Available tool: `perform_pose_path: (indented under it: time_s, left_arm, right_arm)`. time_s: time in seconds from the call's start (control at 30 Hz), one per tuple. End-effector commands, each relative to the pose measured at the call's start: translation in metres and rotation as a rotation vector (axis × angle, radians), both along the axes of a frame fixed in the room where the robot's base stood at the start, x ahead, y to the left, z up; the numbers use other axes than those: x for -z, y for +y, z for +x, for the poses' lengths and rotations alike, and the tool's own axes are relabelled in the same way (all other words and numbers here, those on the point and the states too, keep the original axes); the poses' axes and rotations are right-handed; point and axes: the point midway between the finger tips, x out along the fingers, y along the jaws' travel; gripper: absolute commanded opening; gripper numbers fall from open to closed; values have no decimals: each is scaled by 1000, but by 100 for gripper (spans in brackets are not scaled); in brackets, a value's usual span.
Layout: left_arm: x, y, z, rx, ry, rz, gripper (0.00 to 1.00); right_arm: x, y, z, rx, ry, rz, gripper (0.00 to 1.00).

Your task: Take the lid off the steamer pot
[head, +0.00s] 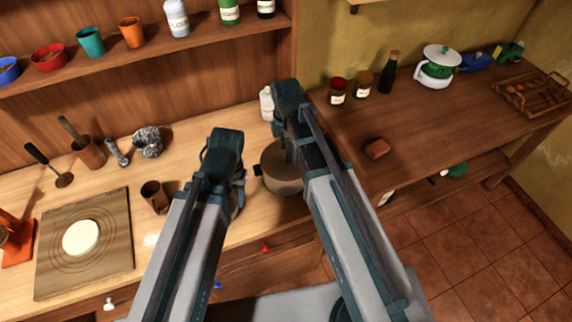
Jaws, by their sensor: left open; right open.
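A round metal pot (283,184) stands on the wooden counter at the middle, partly hidden by my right arm. I cannot tell whether a lid is on it. A white and green pot (433,77) with a white lid (442,54) and a green knob stands on the dark counter at the back right. My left gripper (240,190) is open and empty, just left of the metal pot. My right gripper (290,153) is open, over or beside the metal pot; its fingertips are mostly hidden by its own arm.
A brown cup (155,196) and a board (110,255) with a white disc lie left. A white bottle (267,104) stands behind the metal pot.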

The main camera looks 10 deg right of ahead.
Motion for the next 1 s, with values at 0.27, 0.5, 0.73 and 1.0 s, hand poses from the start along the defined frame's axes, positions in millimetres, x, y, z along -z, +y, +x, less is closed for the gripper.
perform_pose_path:
  time_s: [0.27, 0.5, 0.73, 1.0]
  left_arm:
    - [5, 0, 0, -1, 0, 0, 50]
    - [5, 0, 0, -1, 0, 0, 50]
    - [5, 0, 0, -1, 0, 0, 50]
    - [5, 0, 0, -1, 0, 0, 50]
  right_arm:
    - [5, 0, 0, 0, 0, 0, 61]
    - [5, 0, 0, 0, 0, 0, 22]
    - [5, 0, 0, 0, 0, 0, 0]
    - [5, 0, 0, 0, 0, 0, 0]
